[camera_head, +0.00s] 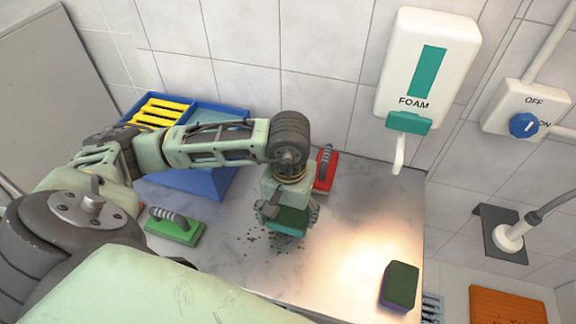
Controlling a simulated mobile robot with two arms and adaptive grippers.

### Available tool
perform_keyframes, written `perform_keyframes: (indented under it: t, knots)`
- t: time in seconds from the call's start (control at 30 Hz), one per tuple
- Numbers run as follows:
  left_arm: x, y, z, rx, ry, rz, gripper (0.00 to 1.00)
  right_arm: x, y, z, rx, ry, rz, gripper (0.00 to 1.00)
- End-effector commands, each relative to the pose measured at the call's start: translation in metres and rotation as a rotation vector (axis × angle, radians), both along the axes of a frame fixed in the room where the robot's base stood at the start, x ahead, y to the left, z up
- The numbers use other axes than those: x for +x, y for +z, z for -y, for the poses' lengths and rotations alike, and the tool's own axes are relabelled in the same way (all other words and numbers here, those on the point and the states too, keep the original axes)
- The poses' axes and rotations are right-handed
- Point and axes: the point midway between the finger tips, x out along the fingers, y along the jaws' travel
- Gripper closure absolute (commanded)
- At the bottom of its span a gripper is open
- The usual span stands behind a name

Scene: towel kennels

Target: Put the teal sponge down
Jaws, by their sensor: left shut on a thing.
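The teal sponge (287,221) is held in my left gripper (286,213), whose fingers are shut on it. The gripper points down over the grey marble-look counter (225,262), and the sponge is at or just above the surface; I cannot tell if it touches. Dark crumbs lie on the counter around and below it. My right gripper is not in view.
A green-based brush (174,230) lies to the left and a red-based one (326,172) behind the gripper. A green and purple sponge (399,286) sits at the front right. A blue bin (205,183) stands behind my arm. A foam dispenser (428,65) hangs on the tiled wall.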

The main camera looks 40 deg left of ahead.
Motion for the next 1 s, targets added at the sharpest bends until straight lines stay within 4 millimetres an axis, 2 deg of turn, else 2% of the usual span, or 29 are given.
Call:
perform_keyframes:
  t: [0.33, 0.73, 0.77, 0.97, 1.0]
  knots:
    - [-0.001, -0.039, -0.001, -0.001, 0.000, -0.002, 0.39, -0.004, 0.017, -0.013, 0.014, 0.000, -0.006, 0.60]
    - [0.000, -0.045, -0.001, 0.000, -0.001, 0.000, 0.39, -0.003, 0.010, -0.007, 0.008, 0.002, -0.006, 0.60]
    - [0.000, -0.044, -0.001, 0.000, -0.001, 0.000, 0.26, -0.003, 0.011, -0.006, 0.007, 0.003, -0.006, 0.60]
    - [0.000, -0.043, -0.001, 0.000, 0.000, 0.000, 0.08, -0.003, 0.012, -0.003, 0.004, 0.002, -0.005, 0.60]
    - [0.000, -0.043, -0.001, 0.000, 0.000, 0.000, 0.08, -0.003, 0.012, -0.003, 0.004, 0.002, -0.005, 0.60]
